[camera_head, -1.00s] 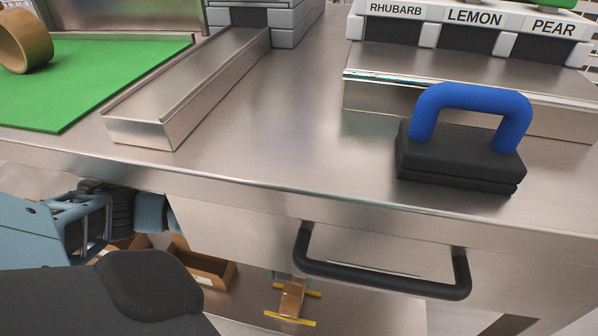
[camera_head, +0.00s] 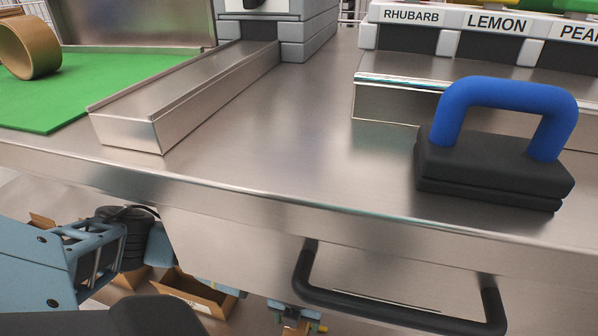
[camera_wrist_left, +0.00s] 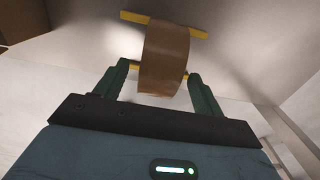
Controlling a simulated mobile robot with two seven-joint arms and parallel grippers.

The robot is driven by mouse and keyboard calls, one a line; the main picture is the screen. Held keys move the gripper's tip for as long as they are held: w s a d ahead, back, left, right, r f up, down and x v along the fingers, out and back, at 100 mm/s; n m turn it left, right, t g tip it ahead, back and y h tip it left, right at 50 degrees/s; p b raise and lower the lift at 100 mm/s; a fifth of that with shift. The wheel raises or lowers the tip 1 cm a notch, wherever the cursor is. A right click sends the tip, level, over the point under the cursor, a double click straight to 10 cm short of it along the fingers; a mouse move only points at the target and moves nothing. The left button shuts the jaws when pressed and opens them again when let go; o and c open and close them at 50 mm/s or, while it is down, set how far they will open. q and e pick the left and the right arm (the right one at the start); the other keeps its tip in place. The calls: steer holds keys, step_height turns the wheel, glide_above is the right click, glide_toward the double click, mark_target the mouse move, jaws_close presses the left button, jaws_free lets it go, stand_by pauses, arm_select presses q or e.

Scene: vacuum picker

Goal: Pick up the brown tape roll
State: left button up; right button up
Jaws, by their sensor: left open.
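A brown tape roll (camera_head: 32,48) stands on its edge on the green mat (camera_head: 75,95) at the upper left of the head view. My left gripper (camera_wrist_left: 158,70) has its two green fingers apart in the left wrist view. A brown curved piece (camera_wrist_left: 165,55), with yellow bars at it, shows between the fingers, with a gap on each side. I cannot tell whether this piece is also a tape roll. In the head view, my left gripper is small and partly cut off at the bottom edge, below the table. My right gripper is not in view.
A black block with a blue handle (camera_head: 495,165) stands on the steel table (camera_head: 300,130). A metal chute (camera_head: 185,95) lies beside the mat. A black drawer handle (camera_head: 400,300) juts from the table front. Cardboard boxes (camera_head: 200,295) are below. The middle tabletop is clear.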

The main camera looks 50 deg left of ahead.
arm_select(q)
steer(key=shift+f, duration=0.8)
steer(key=shift+r, duration=0.1)
steer(key=c, duration=1.2)
steer(key=shift+o, duration=0.2)
